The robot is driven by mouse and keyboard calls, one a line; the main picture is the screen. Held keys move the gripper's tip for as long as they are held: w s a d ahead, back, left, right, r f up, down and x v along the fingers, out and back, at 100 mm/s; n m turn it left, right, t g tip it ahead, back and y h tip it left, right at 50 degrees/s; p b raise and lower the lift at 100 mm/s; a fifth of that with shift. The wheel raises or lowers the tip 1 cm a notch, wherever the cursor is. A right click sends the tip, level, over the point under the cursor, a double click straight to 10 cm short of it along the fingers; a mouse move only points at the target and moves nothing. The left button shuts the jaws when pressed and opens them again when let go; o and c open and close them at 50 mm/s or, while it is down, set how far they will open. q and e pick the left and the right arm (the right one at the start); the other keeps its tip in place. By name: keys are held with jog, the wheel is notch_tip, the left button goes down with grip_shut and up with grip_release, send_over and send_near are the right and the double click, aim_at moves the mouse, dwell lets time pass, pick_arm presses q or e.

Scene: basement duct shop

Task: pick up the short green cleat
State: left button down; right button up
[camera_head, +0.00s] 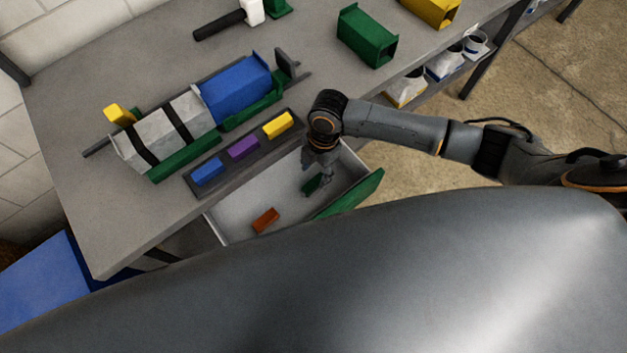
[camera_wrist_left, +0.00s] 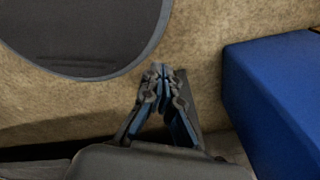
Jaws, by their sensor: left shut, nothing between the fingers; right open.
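A short green cleat (camera_head: 313,184) lies in an open drawer (camera_head: 237,216) with pale walls and a green front. My right gripper (camera_head: 323,178) reaches down into the drawer from above, open, with its fingers at the cleat. The gripper partly covers the cleat, and I cannot tell whether the fingers touch it. My left gripper (camera_wrist_left: 165,80) is shut and empty in the left wrist view, above a tan floor and away from the drawer. It does not show in the head view.
An orange block (camera_head: 265,220) lies in the drawer. A dark tray (camera_head: 240,153) with blue, purple and yellow blocks sits on the bench (camera_head: 85,190) beside it. A jig holds blue and grey duct pieces. A green duct (camera_head: 366,36) stands farther back. A blue box (camera_wrist_left: 290,90) is near my left gripper.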

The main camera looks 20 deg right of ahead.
aim_at(314, 182)
notch_tip(314, 182, down, 2)
jog(key=shift+s+f+p, duration=0.1)
jog(key=shift+s+p, duration=0.05)
jog(key=shift+p, duration=0.25)
notch_tip(314, 182, down, 3)
jog(key=shift+a, duration=0.15)
jog(key=shift+f, duration=0.2)
pick_arm(q)
jog(key=shift+w+d+r, duration=0.1)
jog(key=shift+w+r, duration=0.65)
jog(key=shift+w, duration=0.15)
pick_arm(e)
grip_shut()
